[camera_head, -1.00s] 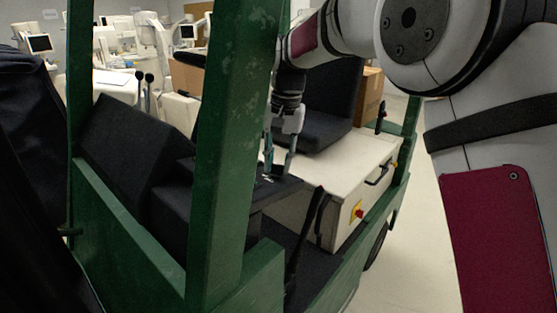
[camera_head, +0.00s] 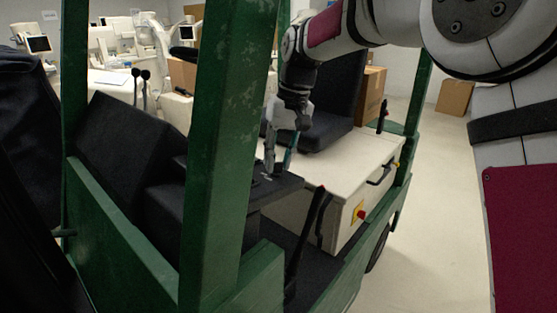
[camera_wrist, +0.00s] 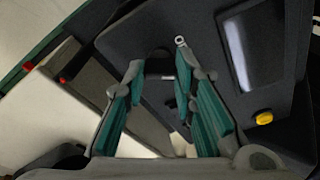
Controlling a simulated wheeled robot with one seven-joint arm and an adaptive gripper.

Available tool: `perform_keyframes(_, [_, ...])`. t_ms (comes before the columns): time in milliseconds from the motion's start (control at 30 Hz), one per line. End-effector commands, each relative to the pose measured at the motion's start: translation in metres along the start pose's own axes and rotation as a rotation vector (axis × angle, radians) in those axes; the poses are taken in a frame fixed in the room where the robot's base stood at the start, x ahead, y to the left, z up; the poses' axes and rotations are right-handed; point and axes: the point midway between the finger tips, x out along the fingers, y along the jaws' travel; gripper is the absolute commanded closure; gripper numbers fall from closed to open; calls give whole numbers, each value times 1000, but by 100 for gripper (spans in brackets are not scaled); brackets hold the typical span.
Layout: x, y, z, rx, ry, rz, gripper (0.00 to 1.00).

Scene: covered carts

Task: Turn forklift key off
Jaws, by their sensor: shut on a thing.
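The forklift's dark dash panel (camera_wrist: 195,30) fills the upper part of the wrist view, and the same dash (camera_head: 268,188) shows beside the seat in the head view. A small light metal piece, apparently the key (camera_wrist: 168,78), lies between the fingertips of my gripper (camera_wrist: 158,74). A small metal ring (camera_wrist: 180,41) sits just beyond. In the head view my gripper (camera_head: 279,160) points down at the dash, with its jaws closed on the key. The key's turn angle cannot be read.
A grey screen (camera_wrist: 247,50) and yellow button (camera_wrist: 264,118) are on the panel. A green post (camera_head: 228,150) stands in front of the dash. A black lever (camera_head: 314,220) with a red tip, the seat (camera_head: 335,100) and a cream housing (camera_head: 345,170) are close by.

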Motion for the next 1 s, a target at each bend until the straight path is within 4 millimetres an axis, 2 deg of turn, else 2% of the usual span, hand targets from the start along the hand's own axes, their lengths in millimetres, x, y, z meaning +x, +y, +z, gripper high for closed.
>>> perform_keyframes(500, [0, 2, -1, -404, 2, -75, 100])
perform_keyframes(1000, [0, 2, -1, -533, 1, -97, 100])
